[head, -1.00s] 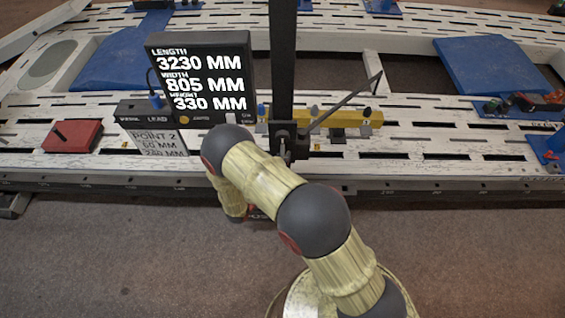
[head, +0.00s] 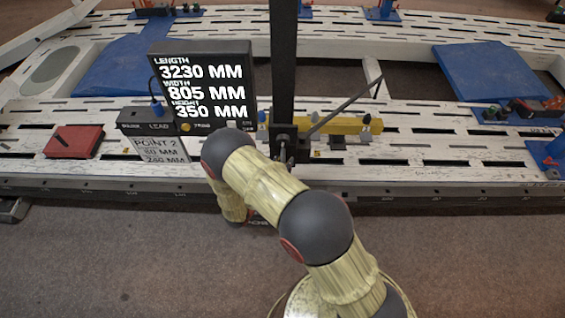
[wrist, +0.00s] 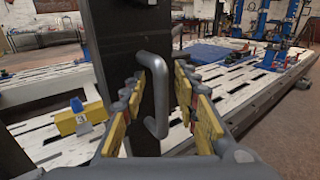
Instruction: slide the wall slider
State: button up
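The slider appears to be the dark upright post (head: 284,60) at the frame bench. In the wrist view a grey D-shaped handle (wrist: 161,95) stands out from the dark post face (wrist: 125,45). My gripper (wrist: 163,108) is open. Its yellow-padded fingers are on either side of the upright part of the handle, with gaps visible on both sides. Whether either pad touches the handle I cannot tell. In the head view my own arm hides the gripper.
A long slotted white bench (head: 430,158) runs across the view. A display box (head: 200,85) stands left of the post. A yellow bar (head: 345,125) lies behind it. A red block (head: 74,141) and blue panels (head: 497,70) are to the sides. Open floor lies in front.

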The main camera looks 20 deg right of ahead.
jog(key=v, duration=1.2)
jog(key=shift+s, duration=0.1)
